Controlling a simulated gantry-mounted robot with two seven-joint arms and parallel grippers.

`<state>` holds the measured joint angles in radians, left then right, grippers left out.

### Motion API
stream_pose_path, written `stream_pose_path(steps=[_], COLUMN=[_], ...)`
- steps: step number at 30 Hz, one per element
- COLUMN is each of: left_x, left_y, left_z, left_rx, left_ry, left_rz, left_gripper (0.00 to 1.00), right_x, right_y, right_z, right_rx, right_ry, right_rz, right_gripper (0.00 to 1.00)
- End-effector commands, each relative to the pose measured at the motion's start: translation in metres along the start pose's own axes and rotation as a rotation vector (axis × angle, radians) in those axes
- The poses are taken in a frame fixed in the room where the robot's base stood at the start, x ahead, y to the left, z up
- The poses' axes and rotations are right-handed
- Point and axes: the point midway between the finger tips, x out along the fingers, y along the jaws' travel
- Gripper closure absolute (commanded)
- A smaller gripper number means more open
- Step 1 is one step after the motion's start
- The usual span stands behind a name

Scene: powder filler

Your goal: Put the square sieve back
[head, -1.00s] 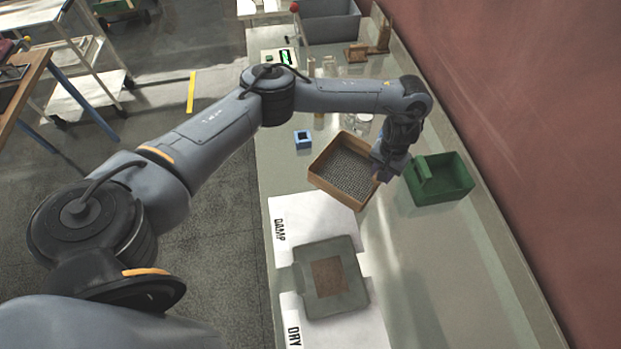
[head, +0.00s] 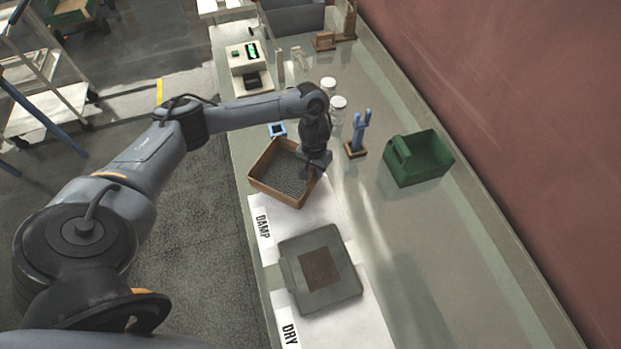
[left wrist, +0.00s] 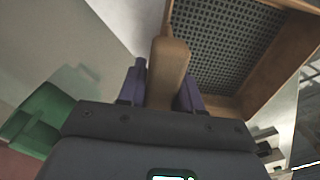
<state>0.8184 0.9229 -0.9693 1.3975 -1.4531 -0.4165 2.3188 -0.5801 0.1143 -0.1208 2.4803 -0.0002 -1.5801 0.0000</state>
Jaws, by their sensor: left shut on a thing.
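The square sieve (head: 282,172) has a wooden frame and a dark mesh floor. In the head view it is at the far edge of the white DAMP sheet, left of my gripper, and looks slightly tilted. My left gripper (head: 307,172) is at the sieve's right side. In the left wrist view the purple fingers (left wrist: 160,82) are shut on a wooden piece of the sieve, beside the mesh (left wrist: 222,45). Whether the sieve touches the bench is hard to tell. My right gripper is not in view.
A grey tray with a brown square (head: 320,269) lies between the DAMP and DRY sheets. A green bin (head: 420,160) stands right, a blue-pronged stand (head: 357,135) behind the gripper, glass jars (head: 338,105) beyond. The bench right of the sheets is clear.

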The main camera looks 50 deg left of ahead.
Motion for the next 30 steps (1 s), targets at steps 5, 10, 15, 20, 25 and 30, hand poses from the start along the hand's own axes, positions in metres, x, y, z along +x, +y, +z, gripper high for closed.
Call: stream_pose_path(steps=[5,10,15,20,25,30], left_x=[0.004,0.020,0.039,0.044,0.044,0.048], left_y=[-0.008,-0.009,-0.009,-0.008,-0.008,-0.008], left_z=[0.002,0.003,0.002,0.002,0.002,0.002], left_rx=[0.000,0.000,0.000,0.001,0.001,0.001], left_ry=[0.002,-0.002,0.001,0.003,0.003,0.001], left_rz=[0.001,-0.001,-0.001,0.000,0.000,0.000], left_gripper=[1.00,1.00,1.00,1.00,1.00,0.64], right_x=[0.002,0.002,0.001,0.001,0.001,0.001], right_y=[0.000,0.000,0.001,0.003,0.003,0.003], right_z=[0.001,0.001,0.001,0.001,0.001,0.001], right_rx=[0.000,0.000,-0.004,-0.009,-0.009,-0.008], right_ry=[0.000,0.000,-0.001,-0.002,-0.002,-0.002], right_rz=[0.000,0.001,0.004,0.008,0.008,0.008], right_gripper=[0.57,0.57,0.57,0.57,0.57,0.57])
